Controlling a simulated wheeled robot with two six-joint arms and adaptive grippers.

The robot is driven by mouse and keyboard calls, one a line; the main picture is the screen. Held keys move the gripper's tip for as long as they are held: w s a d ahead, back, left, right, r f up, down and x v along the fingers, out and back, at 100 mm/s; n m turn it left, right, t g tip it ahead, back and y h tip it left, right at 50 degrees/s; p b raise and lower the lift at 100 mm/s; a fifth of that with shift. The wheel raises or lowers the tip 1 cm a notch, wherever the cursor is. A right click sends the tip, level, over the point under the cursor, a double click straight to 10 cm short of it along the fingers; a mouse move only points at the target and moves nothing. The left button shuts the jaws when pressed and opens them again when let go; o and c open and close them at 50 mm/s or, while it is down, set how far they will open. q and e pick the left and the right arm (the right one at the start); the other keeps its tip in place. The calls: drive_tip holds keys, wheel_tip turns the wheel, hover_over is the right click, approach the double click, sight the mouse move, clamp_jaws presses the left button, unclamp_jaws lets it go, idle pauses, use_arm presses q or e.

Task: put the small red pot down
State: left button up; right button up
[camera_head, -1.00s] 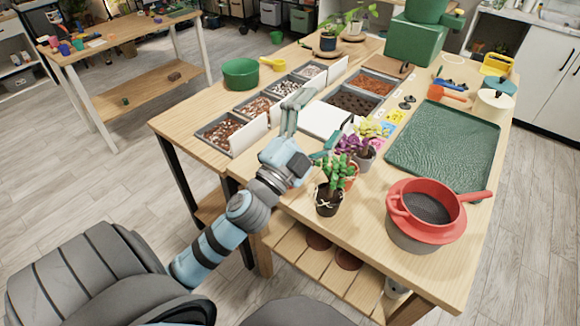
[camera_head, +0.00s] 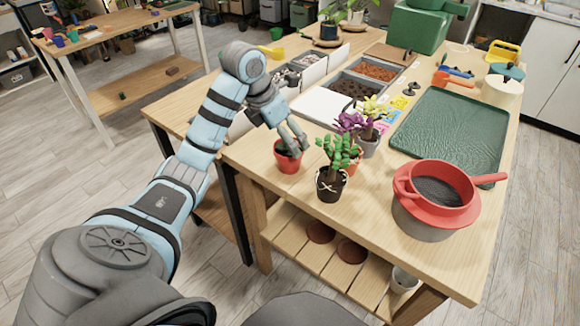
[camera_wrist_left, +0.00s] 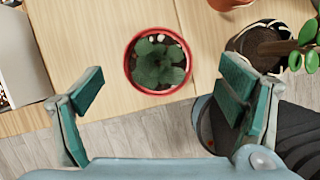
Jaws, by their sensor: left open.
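The small red pot (camera_head: 288,162) stands upright on the near left part of the wooden table, close to the front edge. In the left wrist view its red rim (camera_wrist_left: 187,62) circles a small dark green leafy plant. My left gripper (camera_head: 292,141) is just above the pot, its fingers pointing down and partly covering the pot's top. In the left wrist view the left gripper (camera_wrist_left: 162,97) is open, with its green pads wide apart and nothing between them. A gap shows between the pads and the pot. My right gripper is not in view.
A dark pot with a leafy plant (camera_head: 331,184) stands close right of the red pot. Behind it are a purple-flowered plant (camera_head: 349,122) and a grey pot (camera_head: 368,146).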

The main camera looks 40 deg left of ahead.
sight(288, 152)
use_arm(q)
drive_tip(key=b+x, duration=0.1)
drive_tip(key=x, duration=0.1)
drive_tip(key=b+x, duration=0.2)
drive_tip(key=x, duration=0.1)
drive_tip(key=shift+s+a+f, duration=0.1)
drive_tip(key=shift+s+a, duration=0.05)
drive_tip(key=shift+s, duration=0.05)
drive_tip(key=shift+w+f, duration=0.15)
drive_tip(key=shift+r, duration=0.2)
drive_tip(key=c, duration=1.5)
